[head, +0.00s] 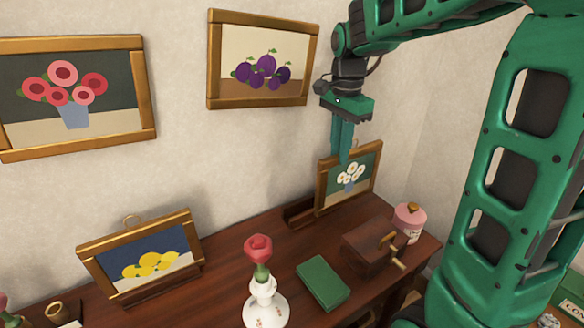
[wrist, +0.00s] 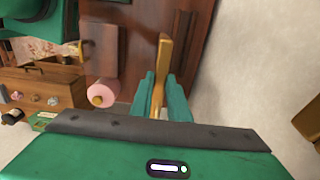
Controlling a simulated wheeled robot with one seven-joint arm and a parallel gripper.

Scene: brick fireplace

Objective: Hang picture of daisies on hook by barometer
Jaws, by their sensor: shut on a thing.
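The picture of daisies (head: 362,190), white flowers on dark green in a wooden frame, stands upright by the wall at the right of the wooden surface. My gripper (head: 342,157) points down from above and is shut on the frame's top edge. In the wrist view the frame (wrist: 164,55) shows edge-on between the two teal fingers of my gripper (wrist: 161,100). No barometer or free hook can be made out in either view.
A plum picture (head: 262,60) and a red-flower picture (head: 72,95) hang on the wall. A lemon picture (head: 142,255) stands lower left. A rose vase (head: 263,290), green book (head: 323,282), wooden grinder (head: 372,243) and pink jar (head: 409,220) occupy the surface.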

